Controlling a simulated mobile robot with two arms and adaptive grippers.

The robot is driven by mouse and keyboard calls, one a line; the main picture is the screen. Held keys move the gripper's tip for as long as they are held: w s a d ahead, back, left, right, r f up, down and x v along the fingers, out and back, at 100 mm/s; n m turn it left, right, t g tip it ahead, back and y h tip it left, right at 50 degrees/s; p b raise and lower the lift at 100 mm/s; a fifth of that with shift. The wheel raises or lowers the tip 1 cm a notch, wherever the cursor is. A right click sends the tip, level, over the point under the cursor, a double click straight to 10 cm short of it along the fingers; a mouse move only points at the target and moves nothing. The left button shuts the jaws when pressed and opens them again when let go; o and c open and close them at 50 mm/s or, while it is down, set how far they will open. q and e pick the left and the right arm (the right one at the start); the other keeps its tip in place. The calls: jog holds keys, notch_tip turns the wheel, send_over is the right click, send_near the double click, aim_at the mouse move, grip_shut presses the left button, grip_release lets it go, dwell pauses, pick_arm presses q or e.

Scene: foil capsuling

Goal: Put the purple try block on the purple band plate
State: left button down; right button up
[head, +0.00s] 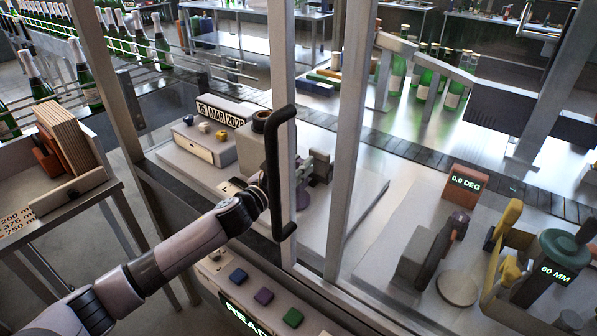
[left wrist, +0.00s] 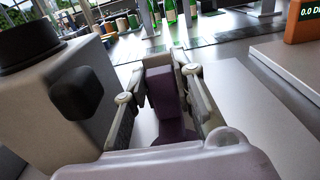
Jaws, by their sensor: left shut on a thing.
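In the left wrist view, a dark purple block (left wrist: 164,92) stands between the two fingers of my left gripper (left wrist: 160,98), which is shut on it. A purple surface (left wrist: 176,150) shows just below the block; I cannot tell whether they touch. In the head view, my left gripper (head: 318,166) is beyond the dark handle bar and partly hidden by it and the frame post. A purple patch (head: 304,196) shows just below the gripper on the pale bench and looks like the purple plate. My right gripper is not in view.
A dark vertical handle (head: 280,172) and metal posts (head: 352,130) stand close around my left arm. A grey housing with a black knob (left wrist: 75,95) is close left of the gripper. Blue, purple and green buttons (head: 263,296) line the front panel. Gauge fixtures (head: 430,250) stand right.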

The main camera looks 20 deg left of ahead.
pick_arm(q)
jog(key=shift+f, duration=0.95)
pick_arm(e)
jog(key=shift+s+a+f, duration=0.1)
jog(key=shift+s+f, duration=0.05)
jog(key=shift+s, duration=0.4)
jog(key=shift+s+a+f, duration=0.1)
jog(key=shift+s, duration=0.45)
pick_arm(q)
jog(key=c, duration=1.8)
grip_release()
jog(key=o, duration=0.5)
jog(key=shift+c, duration=0.2)
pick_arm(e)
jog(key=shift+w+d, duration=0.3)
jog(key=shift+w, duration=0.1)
